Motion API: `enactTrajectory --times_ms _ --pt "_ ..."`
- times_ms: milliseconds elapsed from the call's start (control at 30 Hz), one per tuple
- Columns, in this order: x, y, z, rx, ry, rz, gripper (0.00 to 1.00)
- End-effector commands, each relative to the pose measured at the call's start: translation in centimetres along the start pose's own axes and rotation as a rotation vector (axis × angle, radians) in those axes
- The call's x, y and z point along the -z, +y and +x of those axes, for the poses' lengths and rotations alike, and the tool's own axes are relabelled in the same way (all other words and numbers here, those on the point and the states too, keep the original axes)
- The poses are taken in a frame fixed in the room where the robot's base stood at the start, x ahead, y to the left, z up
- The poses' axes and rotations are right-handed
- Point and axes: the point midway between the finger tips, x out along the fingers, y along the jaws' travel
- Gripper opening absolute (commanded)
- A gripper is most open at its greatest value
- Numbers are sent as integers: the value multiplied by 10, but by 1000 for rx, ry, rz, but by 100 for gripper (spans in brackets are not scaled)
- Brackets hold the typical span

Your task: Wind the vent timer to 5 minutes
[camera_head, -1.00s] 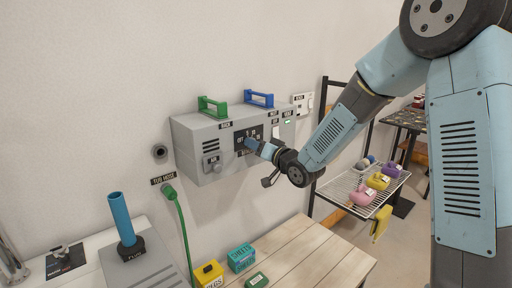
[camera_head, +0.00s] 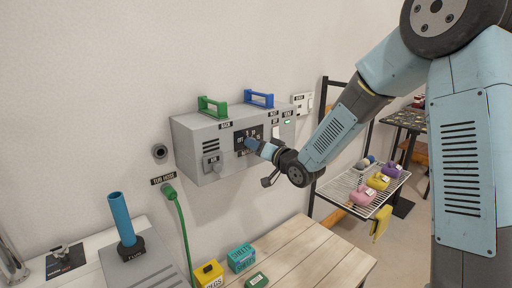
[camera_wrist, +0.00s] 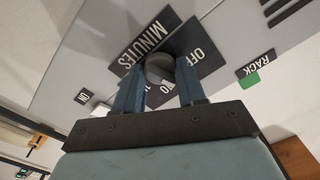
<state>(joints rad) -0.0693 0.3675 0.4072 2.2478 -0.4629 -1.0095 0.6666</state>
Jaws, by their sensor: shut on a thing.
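The vent timer is a dark round knob (camera_wrist: 160,68) on a black dial plate (camera_wrist: 205,48) lettered MINUTES and OFF. The plate (camera_head: 241,134) is on the front of a grey wall box (camera_head: 190,128). My gripper (camera_wrist: 162,78) is shut on the knob, with one blue finger on each side of it. In the head view my gripper (camera_head: 252,145) reaches the plate from the right and hides the knob and part of the lettering. The knob's pointer is not clear, so I cannot tell its setting. Part of the scale is hidden behind the fingers.
Below are a wooden table (camera_head: 310,255) and a green hose (camera_head: 182,220). A wire shelf (camera_head: 345,196) stands right.

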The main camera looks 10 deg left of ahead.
Motion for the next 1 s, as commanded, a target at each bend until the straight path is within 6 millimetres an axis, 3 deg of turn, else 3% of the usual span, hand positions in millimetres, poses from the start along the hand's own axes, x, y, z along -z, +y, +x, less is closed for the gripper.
enactTrajectory --times_ms 267,300,533,833,1000 --pt "2 4 -1 -7 5 0 9" --pt "2 3 -1 -6 5 0 44" --pt "1 2 0 -3 2 0 65" --pt "1 1 -3 -2 1 0 65" --pt "0 2 -21 -4 0 -1 65"
